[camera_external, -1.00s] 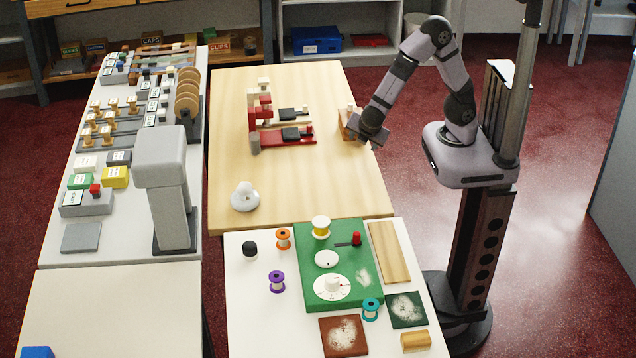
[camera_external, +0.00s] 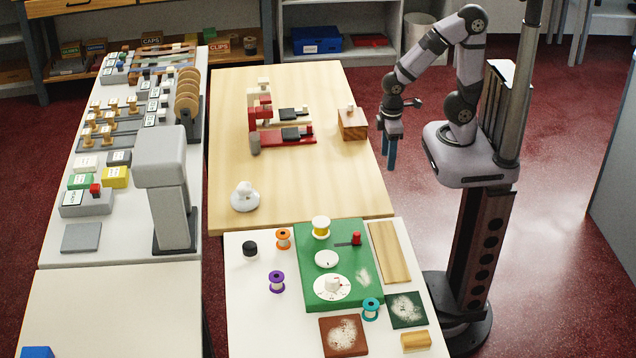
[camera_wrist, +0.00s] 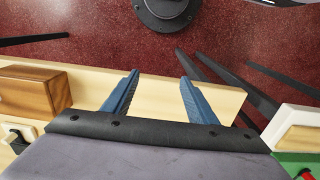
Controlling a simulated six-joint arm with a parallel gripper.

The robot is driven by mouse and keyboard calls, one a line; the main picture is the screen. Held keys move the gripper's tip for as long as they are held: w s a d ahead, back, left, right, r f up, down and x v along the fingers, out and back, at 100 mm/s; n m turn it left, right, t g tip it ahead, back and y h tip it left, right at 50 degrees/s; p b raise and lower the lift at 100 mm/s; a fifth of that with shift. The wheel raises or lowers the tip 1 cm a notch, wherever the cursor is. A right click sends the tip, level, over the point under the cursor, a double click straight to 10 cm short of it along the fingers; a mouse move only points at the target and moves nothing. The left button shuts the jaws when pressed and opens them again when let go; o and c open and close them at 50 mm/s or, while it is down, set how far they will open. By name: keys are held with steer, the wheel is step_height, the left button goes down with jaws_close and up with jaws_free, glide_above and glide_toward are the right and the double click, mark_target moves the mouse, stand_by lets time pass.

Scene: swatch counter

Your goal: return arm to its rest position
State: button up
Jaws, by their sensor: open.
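My gripper (camera_external: 391,152) hangs with its blue fingers pointing down, just off the right edge of the wooden table, above the red floor. In the wrist view its two blue fingers (camera_wrist: 157,88) are spread apart with nothing between them. My arm is folded back near its column, with the elbow raised. The gripper is apart from the wooden block (camera_external: 352,126), which sits on the table to its left; the block also shows at the left of the wrist view (camera_wrist: 30,92).
The wooden table (camera_external: 300,190) holds a red and cream device (camera_external: 282,135) and a white knobbed piece (camera_external: 244,197). A white table (camera_external: 240,330) in front carries a green board (camera_external: 310,240) and several spools. The floor right of the tables is open around my base.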

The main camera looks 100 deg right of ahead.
step_height(320, 180, up, 6)
steer(key=p, duration=0.6)
steer(key=shift+r, duration=0.25)
stand_by(0.4)
